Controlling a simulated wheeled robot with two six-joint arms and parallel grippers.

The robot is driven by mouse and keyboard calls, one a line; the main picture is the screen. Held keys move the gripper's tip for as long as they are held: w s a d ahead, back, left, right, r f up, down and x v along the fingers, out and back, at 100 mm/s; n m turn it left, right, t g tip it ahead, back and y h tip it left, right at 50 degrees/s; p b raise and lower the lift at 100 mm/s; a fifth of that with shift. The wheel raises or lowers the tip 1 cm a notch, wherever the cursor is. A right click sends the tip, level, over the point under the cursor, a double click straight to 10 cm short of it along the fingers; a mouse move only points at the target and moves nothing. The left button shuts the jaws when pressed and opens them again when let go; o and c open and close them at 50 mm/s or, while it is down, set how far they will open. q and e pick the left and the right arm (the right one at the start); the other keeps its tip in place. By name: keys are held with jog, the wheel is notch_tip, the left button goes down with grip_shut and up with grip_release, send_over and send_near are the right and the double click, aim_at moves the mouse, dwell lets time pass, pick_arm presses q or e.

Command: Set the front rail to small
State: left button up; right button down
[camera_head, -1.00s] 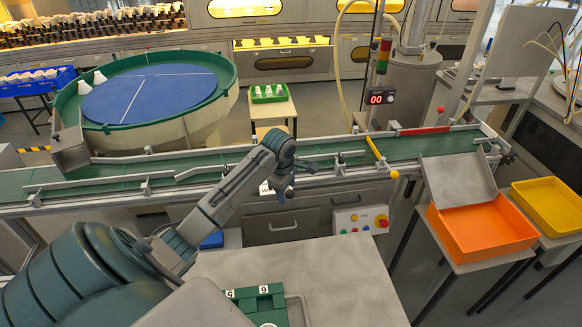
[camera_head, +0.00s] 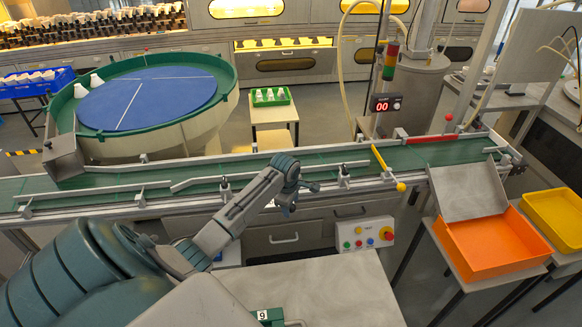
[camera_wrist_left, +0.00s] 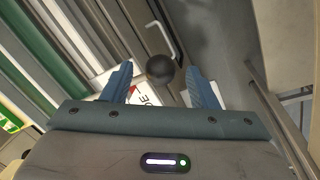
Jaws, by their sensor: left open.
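The front rail (camera_head: 203,180) is a grey metal strip along the near side of the green conveyor belt (camera_head: 60,187), with dark-knobbed posts on its outer side. One post (camera_head: 343,176) stands to the right of my left gripper. My left gripper (camera_head: 300,194) is in front of the conveyor, near the rail's middle. In the left wrist view its two blue fingers (camera_wrist_left: 160,88) are apart, with a round black knob (camera_wrist_left: 160,69) showing between and beyond them. Contact with the knob cannot be told. A white card (camera_wrist_left: 145,97) with black letters and a red mark is partly hidden by the fingers.
A yellow-red crossbar (camera_head: 380,160) spans the belt. A button panel (camera_head: 364,235) is below the conveyor. A steel chute (camera_head: 468,190) leads to an orange bin (camera_head: 480,243). A grey table (camera_head: 335,285) is in front. A round blue feeder (camera_head: 145,98) stands behind.

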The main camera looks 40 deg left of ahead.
pick_arm(q)
jog(key=shift+w+f, duration=0.1)
jog(key=shift+f, duration=0.4)
grip_shut()
jog(key=shift+w+a, duration=0.6)
jog(key=shift+a, duration=0.2)
jog(key=shift+w+a, duration=0.6)
jog(key=shift+a, duration=0.15)
jog(key=shift+r, duration=0.2)
jog(key=shift+c, duration=1.4)
grip_release()
jog(key=shift+o, duration=1.4)
jog(key=shift+a, duration=0.1)
jog(key=shift+f, duration=0.2)
